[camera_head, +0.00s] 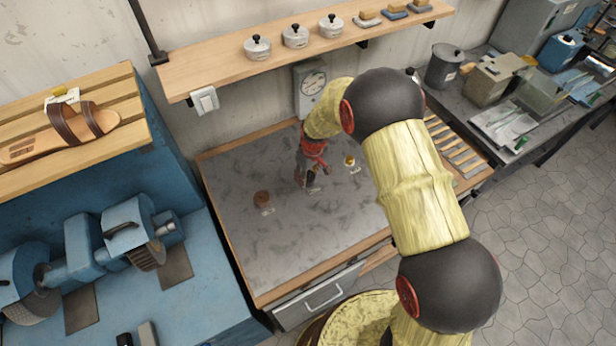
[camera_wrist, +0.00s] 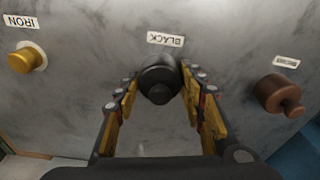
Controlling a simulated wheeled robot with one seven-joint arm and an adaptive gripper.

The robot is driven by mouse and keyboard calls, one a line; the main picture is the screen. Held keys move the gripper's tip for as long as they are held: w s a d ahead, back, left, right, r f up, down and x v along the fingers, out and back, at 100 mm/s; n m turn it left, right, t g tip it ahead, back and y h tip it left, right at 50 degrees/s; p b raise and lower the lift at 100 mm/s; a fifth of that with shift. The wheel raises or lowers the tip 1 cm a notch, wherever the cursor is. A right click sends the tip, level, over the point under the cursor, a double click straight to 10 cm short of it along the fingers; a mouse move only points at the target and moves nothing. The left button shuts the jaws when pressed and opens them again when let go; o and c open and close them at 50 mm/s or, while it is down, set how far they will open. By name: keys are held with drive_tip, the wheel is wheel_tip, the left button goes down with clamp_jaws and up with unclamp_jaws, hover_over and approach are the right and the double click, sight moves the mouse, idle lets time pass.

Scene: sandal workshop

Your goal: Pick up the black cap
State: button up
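The black cap (camera_wrist: 160,80) stands on the grey tabletop at the middle of the wrist view, by a label reading BLACK (camera_wrist: 165,39). My gripper (camera_wrist: 160,76) is lowered over it, with one yellow-padded finger on each side. The fingers look open, with very narrow gaps to the cap; contact cannot be made out for sure. In the head view my gripper (camera_head: 311,176) is above the middle of the table and the cap is mostly hidden.
A gold cap (camera_wrist: 26,58), labelled IRON, stands left in the wrist view; a brown cap (camera_wrist: 280,95) stands right. The grey table (camera_head: 232,178) is otherwise mostly clear. A wooden shelf (camera_head: 215,72) and a dial box (camera_head: 309,88) are behind.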

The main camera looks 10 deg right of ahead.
drive_tip(key=c, duration=0.4)
drive_tip(key=shift+r, duration=0.15)
drive_tip(key=shift+r, duration=0.25)
wheel_tip(320, 180, up, 2)
drive_tip(key=s+a+r+p, duration=0.2)
drive_tip(key=s+r, duration=1.2)
drive_tip(key=shift+r+p, duration=0.15)
drive_tip(key=shift+p, duration=0.15)
drive_tip(key=shift+a, duration=0.1)
